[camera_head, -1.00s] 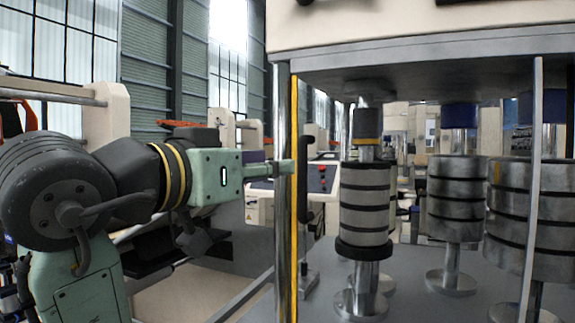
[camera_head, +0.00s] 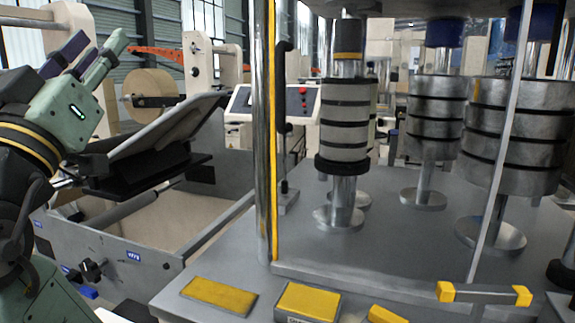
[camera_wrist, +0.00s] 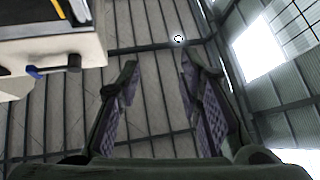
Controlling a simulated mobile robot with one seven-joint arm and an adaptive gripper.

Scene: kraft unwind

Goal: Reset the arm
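My gripper (camera_head: 103,38) is at the upper left of the head view, on my green and black arm, and points up and to the right. Its two fingers stand apart with nothing between them. In the wrist view the open fingers (camera_wrist: 160,62) have purple patterned pads, and behind them are the hall's ceiling and bright windows. The gripper is clear of the machine frame and touches nothing that I can see.
A chrome post (camera_head: 264,130) with a yellow strip stands right of my arm. Behind it, metal roller stacks (camera_head: 345,120) stand on a grey deck (camera_head: 390,250). A brown roll (camera_head: 153,95) and a tilted panel (camera_head: 165,125) are near my gripper. Yellow-topped blocks (camera_head: 308,302) lie in front.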

